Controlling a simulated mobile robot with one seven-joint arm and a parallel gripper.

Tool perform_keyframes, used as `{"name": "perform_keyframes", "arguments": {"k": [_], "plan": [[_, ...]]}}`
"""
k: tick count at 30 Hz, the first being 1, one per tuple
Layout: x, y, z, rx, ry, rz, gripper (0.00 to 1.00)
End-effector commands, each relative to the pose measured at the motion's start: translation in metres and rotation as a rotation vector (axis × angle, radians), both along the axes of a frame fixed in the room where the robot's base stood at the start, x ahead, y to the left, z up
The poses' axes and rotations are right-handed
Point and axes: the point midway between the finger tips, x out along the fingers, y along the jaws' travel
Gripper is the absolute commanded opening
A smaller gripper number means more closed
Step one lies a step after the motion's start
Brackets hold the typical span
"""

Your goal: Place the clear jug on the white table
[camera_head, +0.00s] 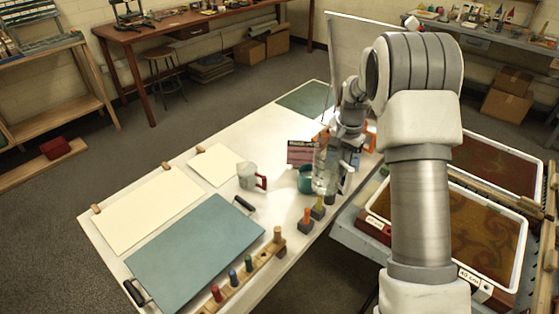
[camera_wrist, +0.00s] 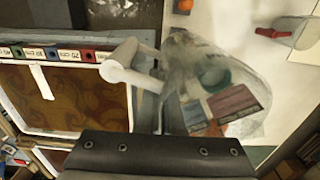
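The clear jug (camera_head: 321,172) is see-through and hangs at my gripper (camera_head: 344,158), by the right edge of the white table (camera_head: 282,205). In the wrist view the jug (camera_wrist: 222,82) is large and close, its pale handle towards the left. My gripper seems shut on the jug, but the fingertips are mostly hidden. A teal mug and a printed card show through the jug in the wrist view. Whether the jug's base touches anything is hard to tell.
A teal board (camera_head: 195,252) covers the front. Framed marbling trays (camera_head: 440,225) stand right.

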Motion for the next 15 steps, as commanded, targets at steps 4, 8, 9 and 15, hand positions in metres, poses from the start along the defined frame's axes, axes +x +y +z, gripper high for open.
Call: {"name": "perform_keyframes", "arguments": {"k": [4, 8, 9, 15], "plan": [[0.010, 0.045, -0.007, 0.000, -0.004, -0.101, 0.00], [0.021, 0.081, -0.019, -0.002, -0.009, -0.223, 0.00], [0.025, 0.091, -0.022, -0.002, -0.011, -0.262, 0.00], [0.037, 0.129, -0.031, 0.001, -0.019, -0.405, 0.00]]}}
